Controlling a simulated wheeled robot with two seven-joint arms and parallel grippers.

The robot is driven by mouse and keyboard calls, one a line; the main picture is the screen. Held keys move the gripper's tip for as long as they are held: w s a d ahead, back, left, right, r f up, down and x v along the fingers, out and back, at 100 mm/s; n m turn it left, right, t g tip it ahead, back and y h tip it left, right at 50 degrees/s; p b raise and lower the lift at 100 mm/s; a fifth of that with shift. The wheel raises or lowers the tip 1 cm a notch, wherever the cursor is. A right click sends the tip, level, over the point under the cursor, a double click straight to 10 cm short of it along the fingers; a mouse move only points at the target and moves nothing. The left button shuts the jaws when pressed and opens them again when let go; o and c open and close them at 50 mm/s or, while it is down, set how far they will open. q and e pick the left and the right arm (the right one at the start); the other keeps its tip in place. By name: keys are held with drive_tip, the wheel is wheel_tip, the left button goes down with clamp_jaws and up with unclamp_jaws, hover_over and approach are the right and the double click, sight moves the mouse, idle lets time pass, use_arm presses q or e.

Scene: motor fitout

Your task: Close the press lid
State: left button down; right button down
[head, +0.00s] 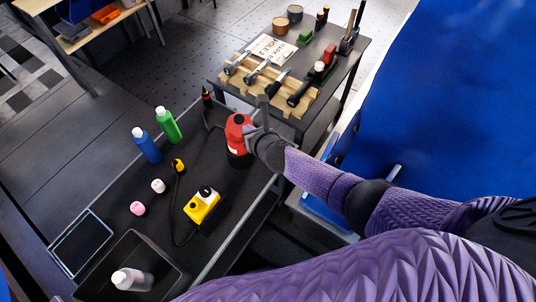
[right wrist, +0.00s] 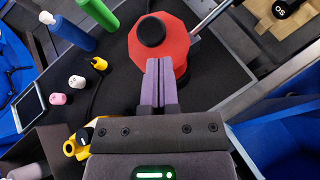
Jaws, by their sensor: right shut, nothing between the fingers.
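The press (head: 238,128) stands on the dark bench with a red upper part above a black base. In the right wrist view its red, eight-sided lid (right wrist: 176,42) shows from above with a round black knob (right wrist: 151,31). A grey metal bar (right wrist: 212,16) extends beside it to the upper right. My right gripper (head: 250,132) is shut and empty, at the right side of the red part. In the wrist view its fingertips (right wrist: 159,62) overlap the near edge of the lid; I cannot tell whether they touch. My left gripper is out of view.
Blue bottle (head: 147,147) and green bottle (head: 168,127) stand left of the press. A yellow device (head: 202,206) with a cable, small pink and white pieces, a tablet (head: 82,243) and a dark bin (head: 98,280) lie nearer. A tool rack (head: 300,88) stands behind right.

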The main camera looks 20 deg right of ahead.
sight(234, 120)
drive_tip(key=shift+w+a+r, duration=0.2)
drive_tip(key=shift+w+a, duration=0.2)
drive_tip(key=shift+w, duration=0.05)
drive_tip(key=shift+w+a, duration=0.15)
drive_tip(key=shift+w, duration=0.15)
drive_tip(key=shift+w+a+f+b, duration=0.1)
drive_tip(key=shift+w+a+b, duration=0.5)
drive_tip(key=shift+w, duration=0.4)
drive_tip(key=shift+a, duration=0.15)
